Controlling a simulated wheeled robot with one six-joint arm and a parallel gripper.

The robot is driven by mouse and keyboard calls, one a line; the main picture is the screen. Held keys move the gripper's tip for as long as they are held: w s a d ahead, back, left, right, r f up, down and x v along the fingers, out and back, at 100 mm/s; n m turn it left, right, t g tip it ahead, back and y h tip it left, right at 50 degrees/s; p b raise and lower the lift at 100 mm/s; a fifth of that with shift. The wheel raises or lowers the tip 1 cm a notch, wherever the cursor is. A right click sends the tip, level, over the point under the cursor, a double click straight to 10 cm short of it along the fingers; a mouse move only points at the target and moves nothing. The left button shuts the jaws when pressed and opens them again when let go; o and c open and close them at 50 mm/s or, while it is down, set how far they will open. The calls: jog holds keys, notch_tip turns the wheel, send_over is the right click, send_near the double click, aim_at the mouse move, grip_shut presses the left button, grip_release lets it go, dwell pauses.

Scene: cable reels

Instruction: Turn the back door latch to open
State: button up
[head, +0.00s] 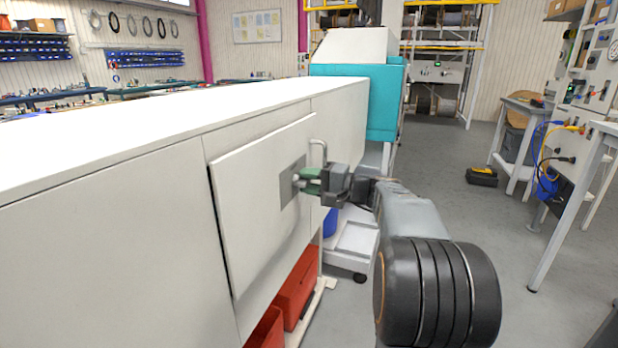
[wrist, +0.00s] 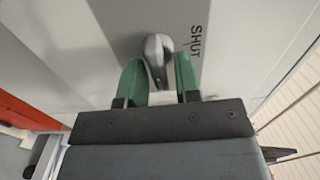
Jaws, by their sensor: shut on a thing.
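The back door (head: 262,205) is a white panel on the side of a long white cabinet. A dark gap shows along its left edge. A grey plate (head: 289,186) on it carries the metal latch (wrist: 157,52), which also shows in the head view (head: 296,179). My gripper (wrist: 158,82) has green fingers, one on each side of the latch, and is shut on it. In the head view my gripper (head: 310,181) reaches the plate from the right. The word "SHUT" (wrist: 196,42) is printed beside the latch in the wrist view. Part of the latch is hidden between the fingers.
Red bins (head: 296,283) sit below the cabinet. A white wheeled cart (head: 352,240) stands behind my gripper. A teal and white machine (head: 357,95) stands beyond. The floor at right is mostly clear.

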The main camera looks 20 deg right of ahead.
jog(key=shift+m, duration=0.3)
jog(key=o, duration=0.6)
jog(key=p+v, duration=0.1)
jog(key=v, duration=1.2)
jog(key=shift+s+d, duration=0.25)
jog(key=shift+s, duration=0.1)
jog(key=shift+a, duration=0.1)
